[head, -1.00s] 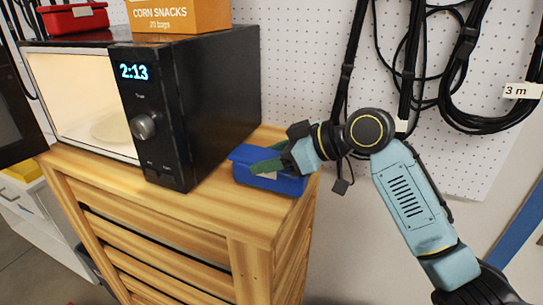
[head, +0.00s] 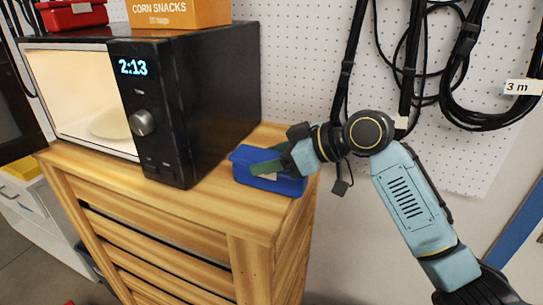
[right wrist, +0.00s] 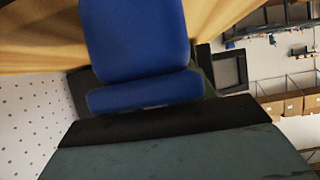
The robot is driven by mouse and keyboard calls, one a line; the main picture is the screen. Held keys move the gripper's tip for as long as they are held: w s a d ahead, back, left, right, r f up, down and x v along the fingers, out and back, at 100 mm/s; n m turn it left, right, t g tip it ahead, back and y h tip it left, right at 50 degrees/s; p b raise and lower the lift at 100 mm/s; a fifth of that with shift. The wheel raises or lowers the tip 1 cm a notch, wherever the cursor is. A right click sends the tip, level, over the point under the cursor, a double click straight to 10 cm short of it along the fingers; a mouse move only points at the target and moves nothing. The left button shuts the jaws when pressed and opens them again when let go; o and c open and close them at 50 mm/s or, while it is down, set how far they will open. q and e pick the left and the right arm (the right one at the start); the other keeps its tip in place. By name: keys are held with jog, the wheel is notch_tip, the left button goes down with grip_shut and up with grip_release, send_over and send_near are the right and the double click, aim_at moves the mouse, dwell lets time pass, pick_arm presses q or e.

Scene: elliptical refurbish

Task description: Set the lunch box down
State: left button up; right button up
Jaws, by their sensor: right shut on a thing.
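The blue lunch box (head: 285,186) is at the right end of the wooden cabinet top (head: 215,200), just right of the microwave. It looks level, and its base appears to be at the wood surface; I cannot tell for sure whether it touches. My right gripper (head: 268,164) comes in from the right and is shut on the lunch box, with a green finger across its top. In the right wrist view the lunch box (right wrist: 138,40) fills the upper middle, against the wood. My left gripper is not in view.
The black microwave (head: 215,100) stands open and lit on the cabinet, left of the lunch box. A corn snacks box (head: 180,14) and a red box (head: 72,16) sit on it. Black cables (head: 405,70) hang on the pegboard behind my right arm. Bare wood lies in front.

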jog(key=o, duration=1.5)
